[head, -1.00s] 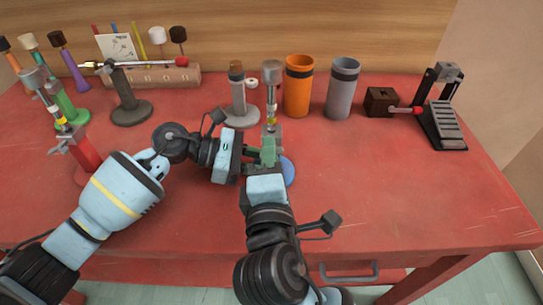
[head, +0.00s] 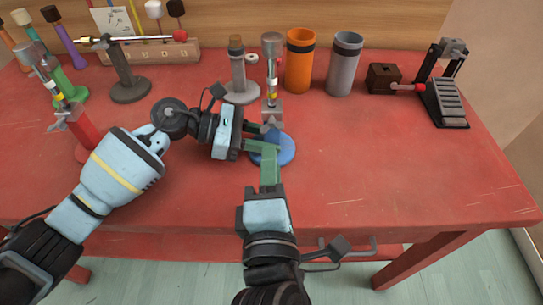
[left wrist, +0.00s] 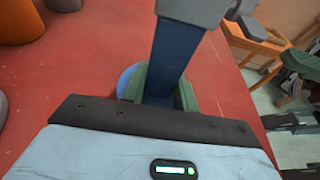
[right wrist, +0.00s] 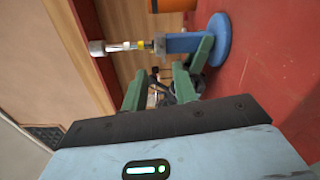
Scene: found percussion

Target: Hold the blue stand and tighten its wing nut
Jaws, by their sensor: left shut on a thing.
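A grey clamp (head: 272,110) on top holds an upright grey-headed rod (head: 271,66). The small grey shape at the clamp's front looks like the wing nut (head: 269,127), but detail is poor. My left gripper (left wrist: 160,88) is shut on the post from the left. My right gripper (right wrist: 158,88) is open in front of the stand, its fingers apart with no object held between them.
An orange cup (head: 299,62) and a grey cup (head: 344,66) stand behind to the right. A grey stand (head: 239,75) is close behind. A red stand (head: 85,132) is at the left, beyond my left arm. The table's right front is clear.

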